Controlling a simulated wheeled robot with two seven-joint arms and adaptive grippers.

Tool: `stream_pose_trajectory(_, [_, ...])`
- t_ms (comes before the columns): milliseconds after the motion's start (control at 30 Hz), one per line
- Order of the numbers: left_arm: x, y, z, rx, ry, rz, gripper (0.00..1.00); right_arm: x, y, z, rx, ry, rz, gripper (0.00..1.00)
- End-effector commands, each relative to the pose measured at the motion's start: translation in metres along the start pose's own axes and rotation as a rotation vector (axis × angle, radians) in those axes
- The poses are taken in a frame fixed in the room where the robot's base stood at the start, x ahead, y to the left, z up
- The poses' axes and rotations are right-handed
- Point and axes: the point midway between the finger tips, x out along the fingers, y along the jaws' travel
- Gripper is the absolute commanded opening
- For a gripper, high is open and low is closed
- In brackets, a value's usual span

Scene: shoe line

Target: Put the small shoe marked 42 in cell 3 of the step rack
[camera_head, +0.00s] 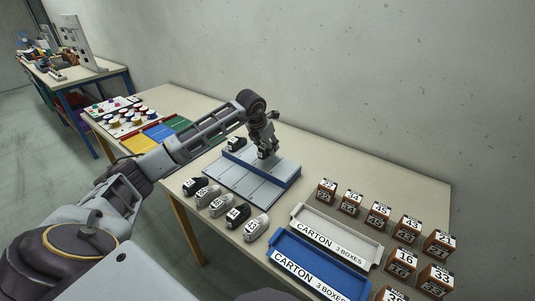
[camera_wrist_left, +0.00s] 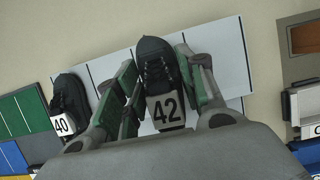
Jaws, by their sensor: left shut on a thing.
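The small shoe marked 42 (camera_wrist_left: 166,95) is dark with a grey heel that bears the number. My left gripper (camera_head: 266,150) is shut on it, with one green-padded finger on each side in the left wrist view (camera_wrist_left: 158,92). The step rack (camera_head: 245,182) is a pale board with dark dividing lines and blue rails; it also shows behind the shoe in the wrist view (camera_wrist_left: 228,55). The held shoe is over the rack's far part. I cannot tell whether it touches the rack or which cell is under it. My right gripper is not in view.
A dark shoe marked 40 (camera_wrist_left: 68,112) stands at the rack's far left end. Several shoes (camera_head: 220,205) line the near left side. A grey carton (camera_head: 337,236), a blue carton (camera_head: 318,268) and several numbered boxes (camera_head: 377,214) are to the right. Coloured trays (camera_head: 158,132) lie left.

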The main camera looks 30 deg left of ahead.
Motion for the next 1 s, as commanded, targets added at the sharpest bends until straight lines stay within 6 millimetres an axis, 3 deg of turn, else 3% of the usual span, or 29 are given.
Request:
stream_pose_trajectory(333, [0.030,0.000,-0.013,-0.001,0.002,0.000,0.15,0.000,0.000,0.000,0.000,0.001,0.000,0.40])
stream_pose_trajectory(867, [0.034,0.000,-0.014,0.000,0.001,0.000,0.15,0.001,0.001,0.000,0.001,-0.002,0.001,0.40])
stream_pose_trajectory(900, [0.034,0.000,-0.015,0.000,0.001,0.000,0.42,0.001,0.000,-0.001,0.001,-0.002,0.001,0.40])
stream_pose_trajectory(1000, [0.034,0.000,-0.015,0.000,0.001,0.000,0.55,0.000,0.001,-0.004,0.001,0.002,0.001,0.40])
